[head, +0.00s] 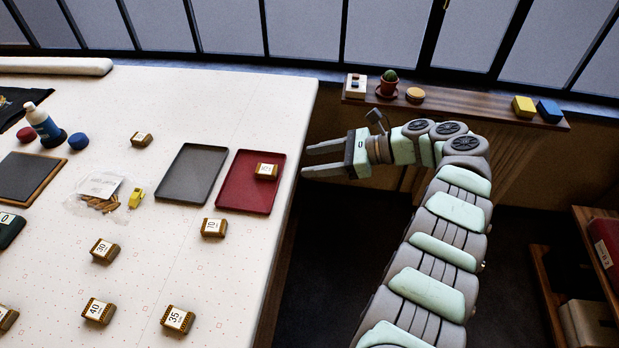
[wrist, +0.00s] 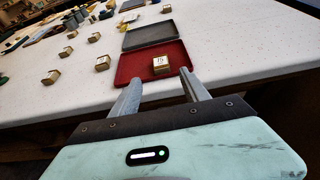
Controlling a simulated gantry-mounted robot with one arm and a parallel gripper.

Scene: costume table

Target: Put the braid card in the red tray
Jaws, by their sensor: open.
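The red tray (head: 236,194) lies near the right edge of the white table, and its rim also shows in the wrist view (wrist: 126,73). One small brown card with a white label (head: 266,171) sits inside the tray; the label appears to read 15 in the wrist view (wrist: 160,65). Similar labelled cards lie on the table: one marked 10 (head: 214,228), one marked 30 (head: 105,250), one marked 40 (head: 99,311) and one marked 35 (head: 177,320). My gripper (head: 306,161) is open and empty, just off the table's right edge beside the red tray.
A grey tray (head: 191,172) lies left of the red one. A clear bag (head: 100,187), a yellow item (head: 136,198), a blue-white bottle (head: 43,124) and a dark framed board (head: 30,175) are farther left. A shelf with a cactus (head: 389,80) stands behind my arm.

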